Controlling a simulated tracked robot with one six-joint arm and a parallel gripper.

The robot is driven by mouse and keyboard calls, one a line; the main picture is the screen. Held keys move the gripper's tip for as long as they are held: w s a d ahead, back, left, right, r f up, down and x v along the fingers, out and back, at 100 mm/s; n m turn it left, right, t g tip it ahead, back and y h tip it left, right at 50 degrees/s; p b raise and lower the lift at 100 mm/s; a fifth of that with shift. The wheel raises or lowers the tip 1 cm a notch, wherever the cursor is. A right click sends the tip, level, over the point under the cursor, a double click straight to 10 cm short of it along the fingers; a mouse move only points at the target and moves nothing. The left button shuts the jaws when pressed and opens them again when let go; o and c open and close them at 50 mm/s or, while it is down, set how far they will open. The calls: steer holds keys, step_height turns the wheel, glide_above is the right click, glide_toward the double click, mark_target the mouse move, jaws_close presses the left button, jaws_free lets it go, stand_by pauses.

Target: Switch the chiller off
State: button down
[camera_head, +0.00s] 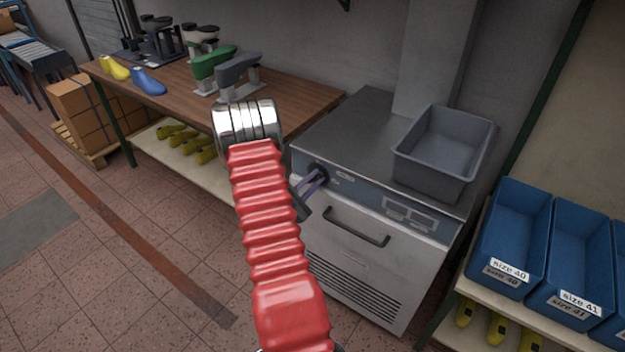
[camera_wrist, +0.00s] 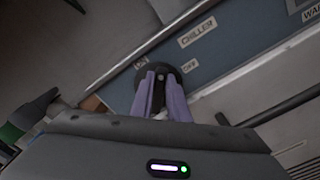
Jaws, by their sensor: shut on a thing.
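The chiller is a grey metal cabinet (camera_head: 375,250) with a blue-grey control strip along its upper front. A round dark knob (camera_head: 318,173) sits at the strip's left end. The knob also shows in the wrist view (camera_wrist: 174,73), beside a "CHILLER" label (camera_wrist: 197,32) and a smaller label (camera_wrist: 189,66) that seems to read "OFF". My gripper (camera_head: 314,181) reaches the knob from the front left. In the wrist view its two purple fingers (camera_wrist: 161,90) are shut on the knob and hide part of it. The knob's exact pointing is hard to tell.
A grey bin (camera_head: 400,158) stands on the chiller's top. A dark handle (camera_head: 357,228) crosses the front below the strip. A wooden bench (camera_head: 300,101) with machines is at left. Blue size-labelled bins (camera_head: 510,235) stand on a shelf at right. The floor in front is clear.

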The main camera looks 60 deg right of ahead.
steer(key=m, duration=0.3)
steer(key=f+m, duration=0.1)
steer(key=m, duration=0.5)
steer(key=shift+s+f, duration=0.35)
steer(key=shift+s, duration=0.05)
steer(key=shift+m, duration=0.3)
steer(key=c, duration=1.7)
jaws_free()
steer(key=a, duration=0.4)
steer(key=w+a, duration=0.1)
steer(key=a, duration=0.4)
steer(key=w+a, duration=0.1)
steer(key=a, duration=0.3)
steer(key=shift+w+a, duration=0.1)
steer(key=shift+a, duration=0.25)
steer(key=shift+f, duration=0.1)
